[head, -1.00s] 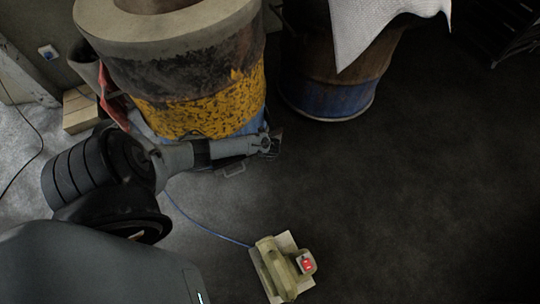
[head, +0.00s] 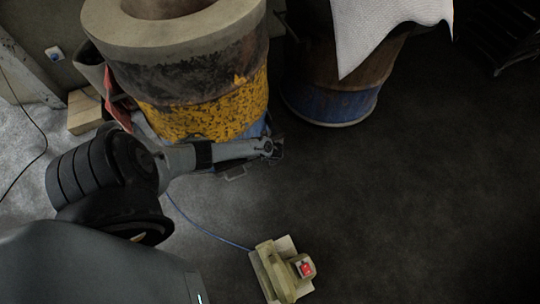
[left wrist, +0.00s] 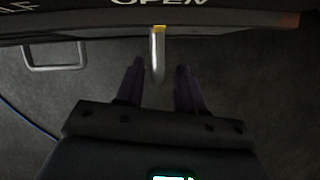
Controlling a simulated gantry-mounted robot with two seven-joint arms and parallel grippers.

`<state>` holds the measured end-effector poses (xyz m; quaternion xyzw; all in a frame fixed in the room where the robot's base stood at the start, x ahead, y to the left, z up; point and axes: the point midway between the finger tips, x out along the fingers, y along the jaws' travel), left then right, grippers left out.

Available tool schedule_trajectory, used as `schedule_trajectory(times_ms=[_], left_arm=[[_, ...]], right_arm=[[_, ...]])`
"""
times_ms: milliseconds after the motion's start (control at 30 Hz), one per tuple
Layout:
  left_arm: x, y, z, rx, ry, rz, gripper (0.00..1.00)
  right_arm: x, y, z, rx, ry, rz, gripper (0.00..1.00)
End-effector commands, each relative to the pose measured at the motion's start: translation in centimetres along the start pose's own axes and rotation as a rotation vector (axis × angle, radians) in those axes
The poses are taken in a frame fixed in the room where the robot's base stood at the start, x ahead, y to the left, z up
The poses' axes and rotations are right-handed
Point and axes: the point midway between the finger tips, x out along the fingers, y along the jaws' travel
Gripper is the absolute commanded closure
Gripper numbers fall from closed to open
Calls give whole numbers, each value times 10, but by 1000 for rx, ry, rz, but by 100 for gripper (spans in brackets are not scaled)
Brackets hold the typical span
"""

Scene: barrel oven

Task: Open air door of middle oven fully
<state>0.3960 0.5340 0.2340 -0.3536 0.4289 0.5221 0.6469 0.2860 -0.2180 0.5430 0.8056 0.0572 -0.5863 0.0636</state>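A barrel oven (head: 215,105), with a concrete rim and worn yellow and blue paint, stands at the upper left of the head view. I cannot tell from the frames whether it is the middle one. My left gripper (head: 276,148) is low at its front right. In the left wrist view a dark panel (left wrist: 225,20) with the word "OPEN" crosses the top. A short metal lever (left wrist: 157,55) with a yellow mark sticks out from it. My left gripper (left wrist: 158,85) is open, its fingers on either side of the lever's end, with gaps visible. My right gripper is not in view.
A rectangular metal handle (left wrist: 54,68) is left of the lever. A second barrel (head: 335,97) with a white cloth (head: 385,30) stands to the right. A beige device with a red button (head: 278,272) sits on the floor with a blue cable.

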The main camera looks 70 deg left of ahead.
Motion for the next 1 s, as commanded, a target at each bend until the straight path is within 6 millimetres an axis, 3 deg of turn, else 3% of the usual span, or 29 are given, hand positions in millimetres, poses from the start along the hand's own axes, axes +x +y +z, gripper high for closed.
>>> schedule_trajectory(times_ms=[200, 500, 700, 1000], left_arm=[[-39, -1, 4, 3, -1, -1, 62], [-82, -1, 2, 3, 0, 0, 62], [-95, -2, 1, 2, 0, -1, 62], [-97, -2, 0, 1, 0, 0, 62]], right_arm=[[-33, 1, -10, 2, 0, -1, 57], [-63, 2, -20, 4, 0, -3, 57], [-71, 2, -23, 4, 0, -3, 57], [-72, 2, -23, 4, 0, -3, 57]])
